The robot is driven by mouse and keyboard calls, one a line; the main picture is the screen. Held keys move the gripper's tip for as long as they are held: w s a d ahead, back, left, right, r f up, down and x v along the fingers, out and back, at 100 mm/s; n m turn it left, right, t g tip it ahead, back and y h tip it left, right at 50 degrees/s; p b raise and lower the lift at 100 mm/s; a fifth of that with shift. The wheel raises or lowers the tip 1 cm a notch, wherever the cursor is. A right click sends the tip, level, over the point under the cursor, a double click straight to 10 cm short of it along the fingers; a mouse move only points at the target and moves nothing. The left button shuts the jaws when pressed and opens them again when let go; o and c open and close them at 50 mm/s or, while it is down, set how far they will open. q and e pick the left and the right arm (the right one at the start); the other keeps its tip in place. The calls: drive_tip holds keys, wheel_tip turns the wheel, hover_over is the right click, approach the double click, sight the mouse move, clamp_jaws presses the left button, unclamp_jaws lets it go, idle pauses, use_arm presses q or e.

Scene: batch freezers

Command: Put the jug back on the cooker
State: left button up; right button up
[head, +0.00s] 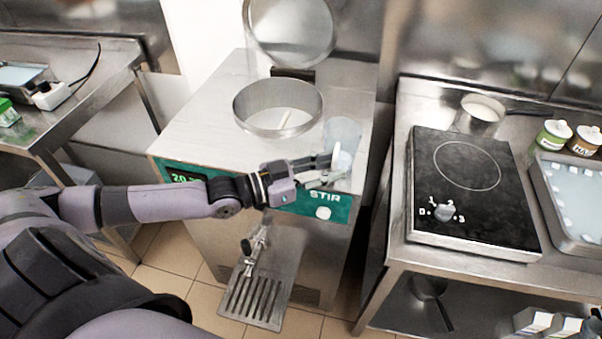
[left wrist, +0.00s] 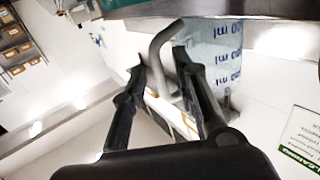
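The clear jug (head: 342,140) stands on the right front part of the batch freezer's steel top (head: 205,115). In the left wrist view the jug (left wrist: 222,62) shows blue ml markings and a grey handle (left wrist: 157,55). My left gripper (head: 322,171) is at the jug's front left side. In the left wrist view its two black fingers (left wrist: 160,62) are spread, with the handle showing between their tips. I cannot tell whether either finger touches it. The cooker (head: 470,185), a black hob with a ring and a dial, is on the right bench. My right gripper is out of view.
The freezer's round opening (head: 278,108) is uncovered, its lid (head: 290,30) raised behind. A steel pot (head: 481,112) stands behind the cooker. Tubs (head: 553,136) and a tray (head: 575,200) stand to its right. A gap separates freezer and bench. The cooker's ring area is clear.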

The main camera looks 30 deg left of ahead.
use_arm(q)
drive_tip(key=v, duration=1.1)
drive_tip(key=shift+d, duration=0.2)
